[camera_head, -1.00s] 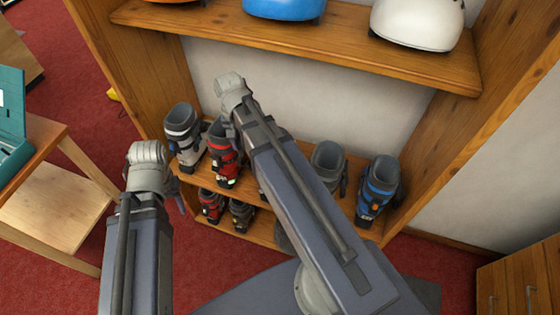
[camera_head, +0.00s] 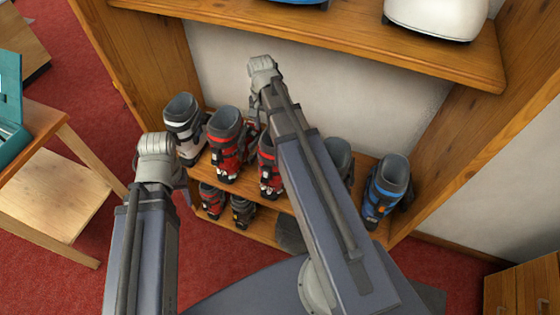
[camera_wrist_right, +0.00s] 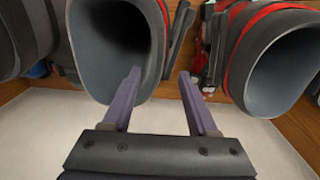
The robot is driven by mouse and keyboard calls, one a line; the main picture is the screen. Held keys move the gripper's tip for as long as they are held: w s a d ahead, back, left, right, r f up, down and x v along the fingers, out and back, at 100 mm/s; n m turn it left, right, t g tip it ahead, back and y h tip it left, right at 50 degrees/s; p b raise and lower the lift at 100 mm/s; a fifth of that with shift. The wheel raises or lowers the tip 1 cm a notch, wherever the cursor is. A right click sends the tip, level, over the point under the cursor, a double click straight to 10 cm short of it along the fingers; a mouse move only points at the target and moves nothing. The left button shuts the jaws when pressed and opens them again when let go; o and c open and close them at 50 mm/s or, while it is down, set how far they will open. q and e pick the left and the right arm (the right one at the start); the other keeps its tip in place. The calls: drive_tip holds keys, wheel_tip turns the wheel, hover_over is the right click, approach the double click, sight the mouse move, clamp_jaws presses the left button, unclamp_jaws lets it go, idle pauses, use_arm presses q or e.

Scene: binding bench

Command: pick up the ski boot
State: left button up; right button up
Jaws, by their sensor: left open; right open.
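Several ski boots stand upright on the upper boot shelf in the head view: a white-grey one (camera_head: 181,118), a red-black one (camera_head: 227,140), another red one (camera_head: 268,166), a grey one (camera_head: 338,158) partly behind my right arm, and a blue one (camera_head: 388,188). In the right wrist view my right gripper (camera_wrist_right: 160,76) is open and empty. Its left finger overlaps the open cuff of a grey boot with red trim (camera_wrist_right: 112,50); its right finger is just right of that cuff. Another red-trimmed boot (camera_wrist_right: 280,65) is to the right. My left gripper (camera_head: 181,187) is open, mostly hidden by its wrist, in front of the shelves.
More boots stand on the lower shelf, such as a red one (camera_head: 212,200) and a grey one (camera_head: 243,210). The upper board (camera_head: 340,38) carries a white helmet-like object (camera_head: 437,18). Wooden side panels bound the rack. A small table (camera_head: 50,195) is at left.

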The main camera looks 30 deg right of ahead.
sight(268, 136)
drive_tip(key=shift+f, duration=0.1)
drive_tip(key=f+b, duration=0.5)
drive_tip(key=shift+s+d+f, duration=0.1)
drive_tip(key=shift+s+d, duration=0.1)
drive_tip(key=shift+s, duration=0.05)
drive_tip(key=shift+c, duration=0.3)
clamp_jaws()
idle(1.0)
